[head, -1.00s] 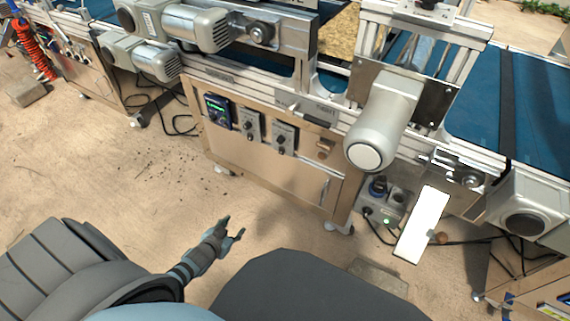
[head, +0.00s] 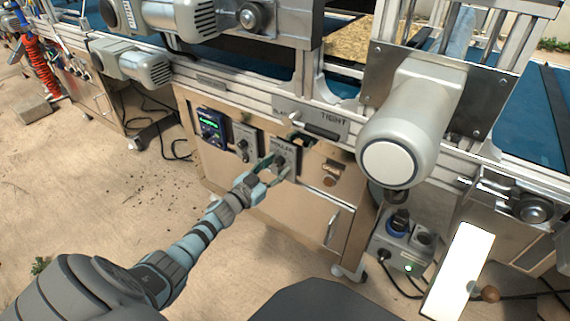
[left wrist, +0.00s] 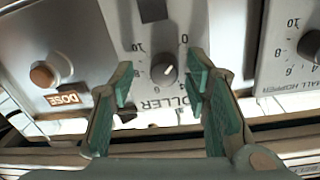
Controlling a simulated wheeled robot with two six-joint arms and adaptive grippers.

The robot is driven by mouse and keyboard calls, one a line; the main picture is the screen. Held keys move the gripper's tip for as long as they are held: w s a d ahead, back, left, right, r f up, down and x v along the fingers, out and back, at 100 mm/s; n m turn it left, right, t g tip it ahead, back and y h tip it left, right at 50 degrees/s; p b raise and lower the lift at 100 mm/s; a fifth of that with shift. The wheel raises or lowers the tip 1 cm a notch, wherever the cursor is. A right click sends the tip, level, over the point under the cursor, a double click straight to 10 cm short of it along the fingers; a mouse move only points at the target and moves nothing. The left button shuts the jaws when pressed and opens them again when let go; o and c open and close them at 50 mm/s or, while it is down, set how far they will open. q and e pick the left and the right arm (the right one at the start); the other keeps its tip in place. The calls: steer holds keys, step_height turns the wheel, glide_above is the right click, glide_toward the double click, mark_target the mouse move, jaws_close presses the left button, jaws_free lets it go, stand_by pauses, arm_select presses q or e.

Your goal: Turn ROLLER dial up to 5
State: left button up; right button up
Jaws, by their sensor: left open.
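The ROLLER dial is a small dark knob on a grey panel (head: 291,165) at the front of the machine cabinet. In the left wrist view the dial (left wrist: 164,74) appears upside down, with a light pointer mark and a printed number scale around it. My left gripper (head: 271,172) is in front of this panel in the head view. In the left wrist view its two green-padded fingers are open, one on each side of the dial in the picture, with a gap to the knob. Whether the fingertips reach the knob in depth I cannot tell. My right gripper is not in view.
The SMALL HOPPER dial (left wrist: 312,45) is on the neighbouring panel. A blue-framed display (head: 211,128) is farther left. The DOSE button (left wrist: 43,75) is on the other side. A TIGHT-labelled plate with a dark handle (head: 320,131) and a large motor (head: 408,125) are above and right.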

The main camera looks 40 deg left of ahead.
arm_select(q)
steer(key=shift+w, duration=0.25)
steer(key=shift+s+a+r, duration=0.1)
steer(key=shift+s+a, duration=0.05)
steer(key=shift+a, duration=0.1)
jaws_close()
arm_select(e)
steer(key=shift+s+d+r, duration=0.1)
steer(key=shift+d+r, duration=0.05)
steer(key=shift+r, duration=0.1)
